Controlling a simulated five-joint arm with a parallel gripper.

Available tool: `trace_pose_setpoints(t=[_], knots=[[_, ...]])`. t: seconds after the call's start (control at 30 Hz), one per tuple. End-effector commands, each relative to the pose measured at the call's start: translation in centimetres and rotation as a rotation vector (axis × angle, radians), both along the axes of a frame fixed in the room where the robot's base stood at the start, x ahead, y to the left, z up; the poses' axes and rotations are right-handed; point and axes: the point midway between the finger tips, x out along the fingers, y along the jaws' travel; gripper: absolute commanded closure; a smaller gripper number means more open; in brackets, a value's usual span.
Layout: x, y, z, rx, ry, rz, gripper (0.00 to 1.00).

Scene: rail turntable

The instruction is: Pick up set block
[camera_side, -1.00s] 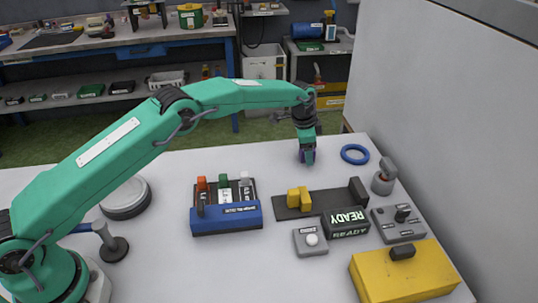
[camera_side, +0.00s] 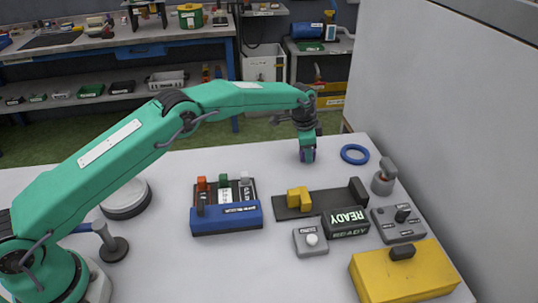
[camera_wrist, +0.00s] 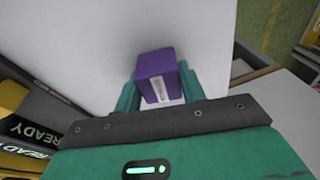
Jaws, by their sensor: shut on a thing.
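My gripper (camera_side: 307,158) is at the far side of the white table, left of the blue ring. In the wrist view my gripper (camera_wrist: 160,95) is shut on a purple block (camera_wrist: 156,68) with a pale mark on its front face. One green finger stands on each side of it. In the side view only a small dark purple part of the block (camera_side: 307,155) shows between the fingers. I cannot tell whether the block touches the table.
A dark rail with a yellow piece (camera_side: 299,199) lies in front of the gripper, with a READY sign (camera_side: 346,222) before it. A blue ring (camera_side: 355,154) lies to the right. A grey wall bounds the right.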

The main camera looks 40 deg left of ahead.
Motion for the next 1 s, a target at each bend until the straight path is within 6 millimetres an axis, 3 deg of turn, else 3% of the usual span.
trace_pose_setpoints(t=[0.37,0.77,1.0], knots=[[0.1,0.0,0.5,0.0,-0.003,0.0,0.92],[0.1,0.0,4.4,-0.001,-0.006,0.0,0.92],[-1.5,-1.7,5.6,-0.006,-0.001,-0.003,0.92]])
